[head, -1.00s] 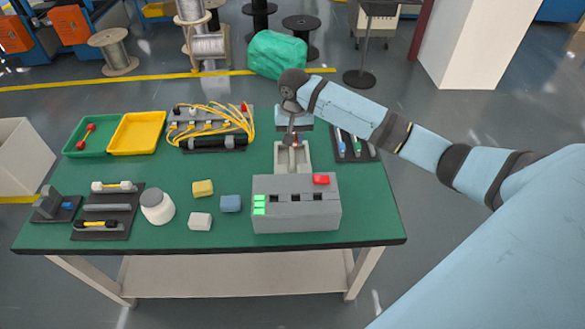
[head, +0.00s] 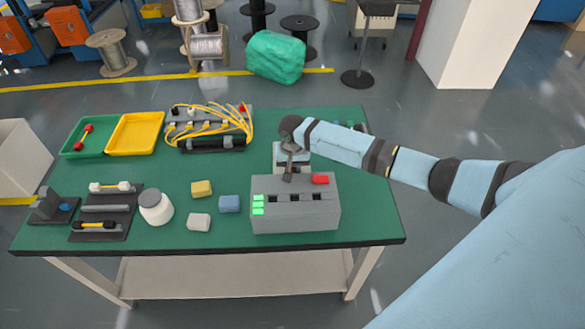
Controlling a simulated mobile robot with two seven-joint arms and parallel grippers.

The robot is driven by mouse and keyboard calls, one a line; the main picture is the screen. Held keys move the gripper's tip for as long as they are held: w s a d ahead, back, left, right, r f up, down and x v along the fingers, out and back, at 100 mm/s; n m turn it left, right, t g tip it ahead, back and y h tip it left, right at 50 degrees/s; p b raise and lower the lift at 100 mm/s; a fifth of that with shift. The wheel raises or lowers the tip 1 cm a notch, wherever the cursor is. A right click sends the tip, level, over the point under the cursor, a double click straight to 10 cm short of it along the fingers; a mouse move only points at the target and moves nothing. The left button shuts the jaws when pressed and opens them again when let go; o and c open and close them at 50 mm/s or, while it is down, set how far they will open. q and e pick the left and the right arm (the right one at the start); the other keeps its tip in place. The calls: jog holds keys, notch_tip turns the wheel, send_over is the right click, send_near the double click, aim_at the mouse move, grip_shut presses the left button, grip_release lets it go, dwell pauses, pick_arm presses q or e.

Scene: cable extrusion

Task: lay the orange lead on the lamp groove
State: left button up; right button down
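My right gripper (head: 288,176) comes in from the right and points down just behind the grey box (head: 295,214), which has green lights and a red block on top. Its fingers are small and dark, so I cannot tell whether they are open or hold anything. I cannot pick out an orange lead for certain; one may be hidden at the gripper. No groove is clearly marked as the lamp groove. A dark rack (head: 127,195) at the left has grooved bars, with a white-ended lead (head: 110,187) and a yellow lead (head: 97,225) on it. My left gripper is out of view.
Green tray (head: 74,150), yellow tray (head: 133,134) and a rack of looped yellow cables (head: 240,122) stand at the back. A white jar (head: 156,208), yellow block (head: 201,188), blue block (head: 229,204) and white block (head: 199,222) lie centre-left. My forearm covers most of the back-right rack.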

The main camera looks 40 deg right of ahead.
jog(key=shift+f, duration=0.55)
jog(key=c, duration=1)
grip_release()
jog(key=shift+r, duration=0.3)
notch_tip(320, 180, up, 13)
jog(key=shift+f, duration=0.2)
